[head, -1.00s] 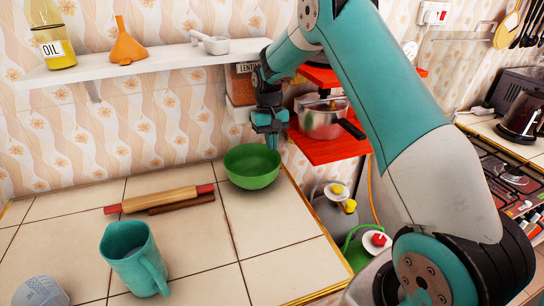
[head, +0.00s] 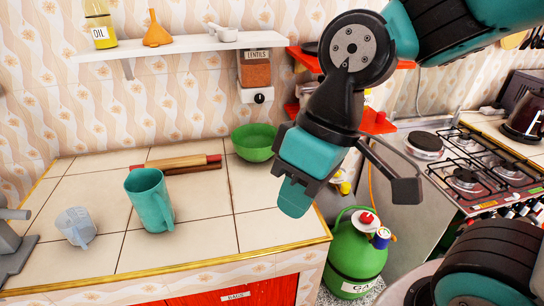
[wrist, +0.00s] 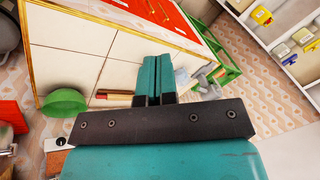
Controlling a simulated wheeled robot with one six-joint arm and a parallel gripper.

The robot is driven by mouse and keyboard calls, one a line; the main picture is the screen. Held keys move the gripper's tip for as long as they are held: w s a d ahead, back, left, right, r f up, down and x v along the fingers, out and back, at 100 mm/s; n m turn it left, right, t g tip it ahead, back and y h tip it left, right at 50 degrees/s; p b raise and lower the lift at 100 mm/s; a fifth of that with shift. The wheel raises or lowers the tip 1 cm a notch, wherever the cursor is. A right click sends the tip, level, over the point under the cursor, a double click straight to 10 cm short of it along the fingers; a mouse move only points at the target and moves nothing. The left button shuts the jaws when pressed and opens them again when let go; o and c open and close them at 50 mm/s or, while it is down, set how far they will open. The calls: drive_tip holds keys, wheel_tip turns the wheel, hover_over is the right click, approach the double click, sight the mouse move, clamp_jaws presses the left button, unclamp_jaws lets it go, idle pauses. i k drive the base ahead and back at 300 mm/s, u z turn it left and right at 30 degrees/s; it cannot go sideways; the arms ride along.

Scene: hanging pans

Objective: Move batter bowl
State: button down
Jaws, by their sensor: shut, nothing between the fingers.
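The green batter bowl (head: 255,141) stands upright at the back right corner of the tiled counter, in front of the wall. It also shows at the left of the wrist view (wrist: 65,102). My gripper (head: 294,197) is in front of and to the right of the bowl, raised near the counter's right edge and apart from the bowl. In the wrist view its two teal fingers (wrist: 154,76) lie together, with nothing between them. The bowl's inside is only partly visible.
A rolling pin (head: 178,164) lies left of the bowl. A teal jug (head: 150,200) and a clear measuring cup (head: 76,226) stand farther forward. A shelf (head: 190,45) runs above the counter. A green gas cylinder (head: 354,255) stands right of it. The counter's front right is clear.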

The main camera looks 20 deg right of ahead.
sight(253, 142)
drive_tip(key=z, duration=0.5)
drive_tip(key=k, duration=1.2)
drive_tip(key=u, duration=0.05)
drive_tip(key=i, duration=0.45)
drive_tip(key=u, duration=0.45)
drive_tip(key=i, duration=1.3)
drive_tip(key=z, duration=0.75)
